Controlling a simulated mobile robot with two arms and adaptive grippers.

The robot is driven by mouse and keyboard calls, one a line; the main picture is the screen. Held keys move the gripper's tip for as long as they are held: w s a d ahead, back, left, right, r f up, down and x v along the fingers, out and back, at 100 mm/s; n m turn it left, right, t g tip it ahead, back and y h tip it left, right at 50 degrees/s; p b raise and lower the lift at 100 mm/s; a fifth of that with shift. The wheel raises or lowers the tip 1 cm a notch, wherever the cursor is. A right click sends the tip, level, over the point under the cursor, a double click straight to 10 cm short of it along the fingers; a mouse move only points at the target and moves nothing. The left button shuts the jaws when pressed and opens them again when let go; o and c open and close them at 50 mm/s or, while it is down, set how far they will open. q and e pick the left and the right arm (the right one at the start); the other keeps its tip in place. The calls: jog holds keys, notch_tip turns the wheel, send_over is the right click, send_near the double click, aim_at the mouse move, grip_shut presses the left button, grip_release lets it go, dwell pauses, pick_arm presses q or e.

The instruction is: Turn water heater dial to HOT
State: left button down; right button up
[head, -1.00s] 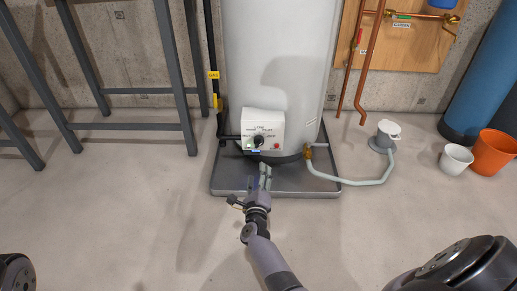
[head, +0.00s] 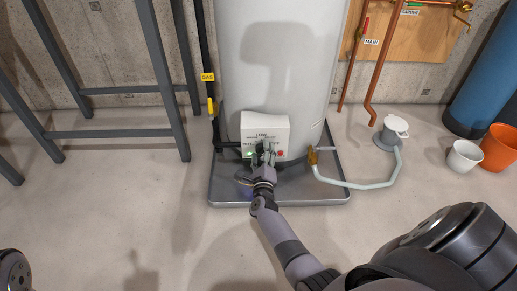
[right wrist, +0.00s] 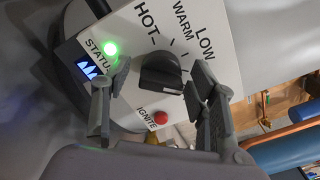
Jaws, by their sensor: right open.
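The water heater (head: 280,60) is a tall white tank with a white control box (head: 272,125) low on its front. In the right wrist view the black dial (right wrist: 162,72) sits on the panel, with HOT, WARM and LOW printed around it. I cannot tell surely which mark it points to. My right gripper (head: 264,152) is at the box, and in the head view it mostly hides the dial. In the right wrist view my right gripper (right wrist: 160,78) is open, one finger either side of the dial, with gaps visible. My left gripper is not in view.
A green status light (right wrist: 110,48) and a red ignite button (right wrist: 160,118) flank the dial. The heater stands in a grey drain pan (head: 225,190). A hose (head: 350,185) runs to a floor drain (head: 392,130). A metal rack (head: 160,70) stands left; the front floor is clear.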

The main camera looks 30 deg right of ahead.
jog(key=c, duration=1.1)
jog(key=shift+c, duration=0.2)
